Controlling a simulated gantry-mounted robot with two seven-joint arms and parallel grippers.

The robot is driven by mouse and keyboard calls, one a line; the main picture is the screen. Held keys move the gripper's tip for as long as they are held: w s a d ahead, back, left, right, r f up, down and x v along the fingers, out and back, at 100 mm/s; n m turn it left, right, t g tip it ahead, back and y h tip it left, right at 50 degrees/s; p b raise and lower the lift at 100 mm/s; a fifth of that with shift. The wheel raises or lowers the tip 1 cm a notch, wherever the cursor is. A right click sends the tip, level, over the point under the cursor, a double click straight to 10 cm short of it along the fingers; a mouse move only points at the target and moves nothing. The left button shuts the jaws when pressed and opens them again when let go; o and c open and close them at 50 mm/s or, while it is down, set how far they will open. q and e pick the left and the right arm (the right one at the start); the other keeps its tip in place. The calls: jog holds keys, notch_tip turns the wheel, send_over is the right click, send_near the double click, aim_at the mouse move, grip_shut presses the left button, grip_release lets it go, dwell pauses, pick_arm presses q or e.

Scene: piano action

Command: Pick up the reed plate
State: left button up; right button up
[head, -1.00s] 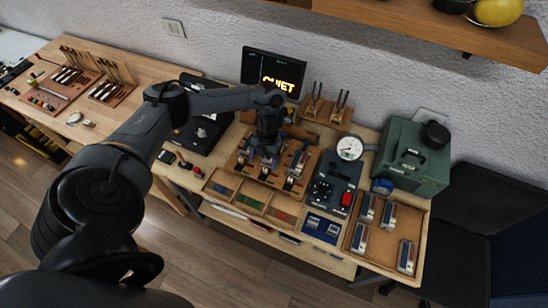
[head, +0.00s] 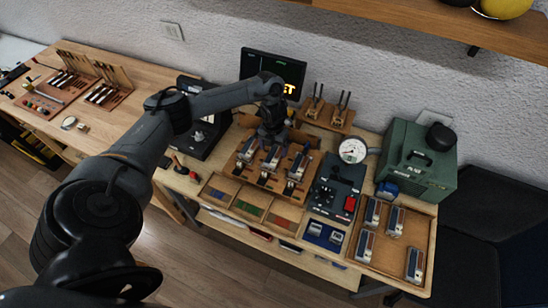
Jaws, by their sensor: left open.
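My left arm reaches in from the left, and its dark left gripper (head: 271,138) points down over the back of a wooden rack (head: 241,179). The jaws are open, but the fingertips are small and dark, and I see nothing held between them. The rack carries several silver-and-dark metal pieces (head: 293,172) standing on it. Small silver pieces also lie in a blue tray (head: 325,235) at the bench's front edge. I cannot tell for sure which piece is the reed plate. My right gripper is out of view.
A black control box (head: 337,190) and a round gauge (head: 352,150) stand right of the rack. A divided wooden tray (head: 250,208) lies in front. A green case (head: 415,160) and a wooden tray of blocks (head: 393,252) are at the right. A screen (head: 272,68) stands behind.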

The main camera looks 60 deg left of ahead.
aim_at(274, 156)
pick_arm(q)
jog(key=shift+f, duration=2.1)
jog(key=c, duration=1.2)
jog(key=shift+r, duration=0.1)
